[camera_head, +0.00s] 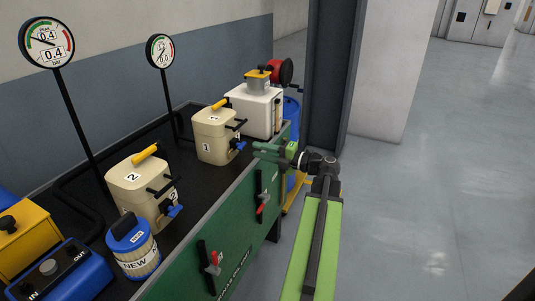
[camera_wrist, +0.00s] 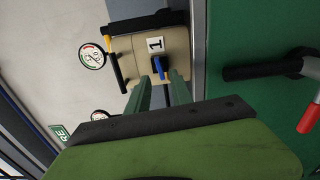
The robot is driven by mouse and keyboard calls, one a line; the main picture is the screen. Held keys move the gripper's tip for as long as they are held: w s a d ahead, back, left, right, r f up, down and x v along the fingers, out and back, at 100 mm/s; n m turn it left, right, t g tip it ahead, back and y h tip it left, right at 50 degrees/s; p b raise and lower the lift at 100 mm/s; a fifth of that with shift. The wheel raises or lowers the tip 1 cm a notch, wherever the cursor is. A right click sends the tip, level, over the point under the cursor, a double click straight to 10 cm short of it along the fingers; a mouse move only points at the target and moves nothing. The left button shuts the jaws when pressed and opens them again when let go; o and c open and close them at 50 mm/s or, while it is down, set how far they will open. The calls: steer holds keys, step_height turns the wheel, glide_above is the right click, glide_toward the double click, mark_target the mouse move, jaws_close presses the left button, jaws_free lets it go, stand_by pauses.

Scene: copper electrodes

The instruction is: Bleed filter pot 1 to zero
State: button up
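Filter pot 1 (camera_head: 213,131) is a beige, lidded pot with a "1" label, a yellow top handle and black handles. Its blue valve (camera_head: 238,146) is low on its right side. The round gauge (camera_head: 160,51) on a post behind pot 1 is too small to read. My gripper (camera_head: 258,151) is just right of the blue valve, apart from it. In the wrist view, pot 1 (camera_wrist: 120,45) appears turned sideways, with the blue valve (camera_wrist: 158,67) ahead of the two green fingers (camera_wrist: 158,90). The fingers are apart with nothing between them.
Pot 2 (camera_head: 145,196) stands nearer on the black bench; its gauge (camera_head: 46,43) shows 0.4. A blue-lidded NEW filter (camera_head: 134,245) stands before it. Red-tipped levers (camera_head: 263,209) stick out from the green bench front. Behind is a white container (camera_head: 252,110). Floor right is clear.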

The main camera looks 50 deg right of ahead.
mark_target(245, 146)
steer(key=shift+x, duration=1.9)
steer(key=shift+w, duration=0.1)
steer(key=shift+w, duration=0.2)
jaws_close()
steer(key=shift+o, duration=0.3)
jaws_free()
